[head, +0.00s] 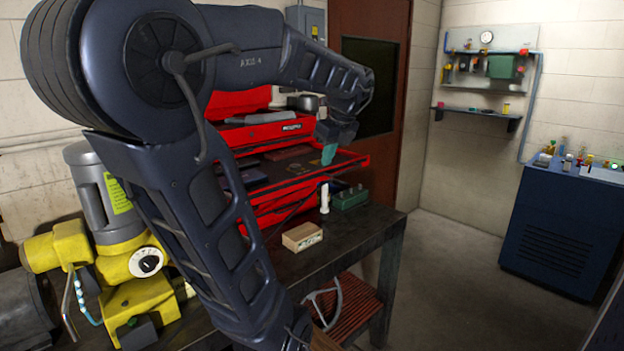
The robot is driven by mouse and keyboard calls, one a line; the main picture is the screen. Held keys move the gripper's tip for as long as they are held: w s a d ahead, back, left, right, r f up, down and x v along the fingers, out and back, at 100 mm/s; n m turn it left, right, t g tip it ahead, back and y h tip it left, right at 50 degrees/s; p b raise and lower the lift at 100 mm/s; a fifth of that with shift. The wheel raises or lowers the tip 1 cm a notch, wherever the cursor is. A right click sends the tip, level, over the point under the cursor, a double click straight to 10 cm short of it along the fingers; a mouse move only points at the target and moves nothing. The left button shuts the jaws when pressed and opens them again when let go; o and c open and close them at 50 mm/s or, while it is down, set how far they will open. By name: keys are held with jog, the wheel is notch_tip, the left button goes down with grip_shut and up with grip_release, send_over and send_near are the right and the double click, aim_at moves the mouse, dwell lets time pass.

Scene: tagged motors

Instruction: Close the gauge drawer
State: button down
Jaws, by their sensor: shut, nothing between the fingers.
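A red tool chest (250,133) stands on the dark workbench, partly hidden behind my arm. A wide red drawer (322,181) is pulled out of it; I take this to be the gauge drawer. Flat dark items lie inside, and my arm hides its left part. My gripper (328,155), with teal fingertips, points down over the front right part of the open drawer. It is shut and holds nothing. I cannot tell whether the fingertips touch the drawer.
On the workbench (345,236) stand a small wooden box (302,237), a white bottle (324,198) and a green block (349,198) near the drawer's front. A yellow and grey motor unit (125,240) is at left. Open floor (450,270) lies right, before a blue cabinet (560,230).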

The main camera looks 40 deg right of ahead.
aim_at(258, 161)
jog(key=x, duration=0.3)
jog(key=w+x, duration=0.1)
jog(key=x, duration=0.3)
jog(key=w+r+x, duration=0.1)
jog(key=x, duration=0.3)
jog(key=shift+w+a, duration=0.25)
jog(key=shift+w, duration=0.65)
jog(key=shift+w, duration=0.1)
jog(key=w, duration=2.7)
jog(key=shift+s, duration=0.1)
